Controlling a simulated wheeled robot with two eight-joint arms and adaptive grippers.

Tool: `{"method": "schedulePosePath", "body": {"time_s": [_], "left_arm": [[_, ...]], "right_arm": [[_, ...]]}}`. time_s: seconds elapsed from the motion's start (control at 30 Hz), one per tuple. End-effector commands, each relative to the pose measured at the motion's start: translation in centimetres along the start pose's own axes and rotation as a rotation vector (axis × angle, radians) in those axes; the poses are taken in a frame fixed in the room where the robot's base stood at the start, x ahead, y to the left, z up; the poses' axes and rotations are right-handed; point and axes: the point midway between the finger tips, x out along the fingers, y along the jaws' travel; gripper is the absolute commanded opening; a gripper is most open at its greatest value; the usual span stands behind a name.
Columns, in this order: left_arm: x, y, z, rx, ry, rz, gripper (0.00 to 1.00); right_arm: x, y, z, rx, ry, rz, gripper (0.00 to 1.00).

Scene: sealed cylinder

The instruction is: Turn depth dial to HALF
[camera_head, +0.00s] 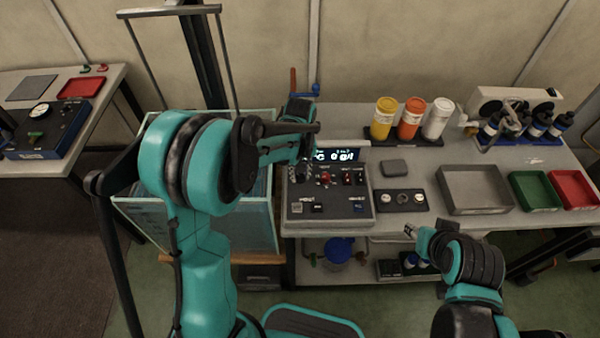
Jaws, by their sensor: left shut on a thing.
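The control console (330,211) is a dark box on the bench with a lit display (347,155) at its back, a red knob (325,177) in the middle and switches to the right. My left gripper (303,168) is over the console's left part, pointing down, shut on what appears to be the depth dial. The gripper hides most of that dial, and its pointer and marks cannot be read. My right gripper (409,231) is off the bench's front edge, clear of the console; its jaws are too small to judge.
A clear-walled tank (245,232) with a tall frame stands left of the console. Right of the console are a small dark tray (403,201), a grey tray (474,190), a green tray (534,191) and a red tray (574,188). Yellow, orange and white bottles stand behind.

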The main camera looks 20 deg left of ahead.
Motion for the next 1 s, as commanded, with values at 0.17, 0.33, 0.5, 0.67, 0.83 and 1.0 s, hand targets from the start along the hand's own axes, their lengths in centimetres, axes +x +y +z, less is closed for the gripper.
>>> {"method": "schedulePosePath", "body": {"time_s": [0.17, 0.33, 0.5, 0.67, 0.83, 1.0], "left_arm": [[0.0, 0.0, 0.0, -0.002, 0.000, 0.000, 0.00], [0.0, 0.0, 0.0, -0.002, 0.000, 0.000, 0.00], [0.0, 0.0, 0.0, -0.001, 0.000, 0.000, 0.44], [0.0, 0.0, 0.0, -0.001, 0.000, 0.000, 0.44], [-0.9, 0.0, 0.0, -0.001, 0.000, 0.000, 0.44], [-4.0, 0.0, 0.0, -0.001, 0.000, 0.000, 0.44]], "right_arm": [[0.0, 0.0, 0.0, 0.000, 0.000, 0.000, 0.40], [0.0, 0.0, 0.0, 0.000, 0.000, 0.000, 0.40], [0.0, 0.0, 0.0, 0.000, 0.000, 0.000, 0.40], [0.0, 0.0, 0.0, 0.000, 0.000, 0.000, 0.40], [0.0, 0.0, 0.0, 0.000, 0.000, 0.000, 0.40], [0.0, 0.0, 0.0, 0.000, 0.000, 0.000, 0.40]]}}
